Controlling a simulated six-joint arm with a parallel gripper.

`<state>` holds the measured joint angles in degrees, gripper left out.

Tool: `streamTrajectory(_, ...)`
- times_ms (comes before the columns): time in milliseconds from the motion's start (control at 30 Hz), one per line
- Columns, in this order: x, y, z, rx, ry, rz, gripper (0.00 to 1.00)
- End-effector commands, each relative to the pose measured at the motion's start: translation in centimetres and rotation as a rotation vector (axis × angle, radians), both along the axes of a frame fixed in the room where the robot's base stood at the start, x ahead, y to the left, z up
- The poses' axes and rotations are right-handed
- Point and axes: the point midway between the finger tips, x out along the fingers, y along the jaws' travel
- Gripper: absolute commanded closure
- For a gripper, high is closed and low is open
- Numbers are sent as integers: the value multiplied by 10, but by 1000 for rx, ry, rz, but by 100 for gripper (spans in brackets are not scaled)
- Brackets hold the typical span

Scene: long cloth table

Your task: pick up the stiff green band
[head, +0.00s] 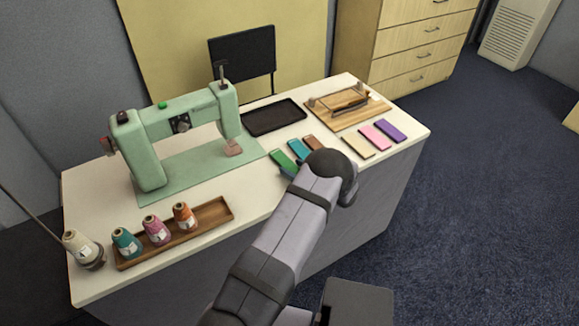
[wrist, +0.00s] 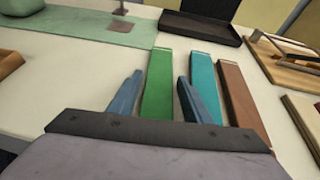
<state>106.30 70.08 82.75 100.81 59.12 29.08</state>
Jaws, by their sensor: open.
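The stiff green band (wrist: 158,85) lies flat on the table in the wrist view, with a teal band and a brown band to its right. My gripper (wrist: 160,92) is open, with one blue finger to the left of the green band and the other to its right, between it and the teal band. I cannot tell how high the fingertips are above the table. In the head view the green band (head: 284,162) shows just beyond the end of my arm, which hides most of the gripper.
The teal band (wrist: 204,85) is close beside the right finger, and the brown band (wrist: 238,95) lies beyond it. A black tray (head: 274,117) is behind. A green sewing machine (head: 150,170) stands at left. Cream, pink and purple bands (head: 389,131) lie at right.

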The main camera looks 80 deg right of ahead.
Motion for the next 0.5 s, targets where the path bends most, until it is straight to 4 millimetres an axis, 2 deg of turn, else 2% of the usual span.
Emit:
streamTrajectory(367, 6, -4, -3, -1, -1, 0, 55)
streamTrajectory(433, 6, -4, -3, -1, 0, 0, 67)
streamTrajectory(500, 6, -4, -3, -1, 0, 0, 84)
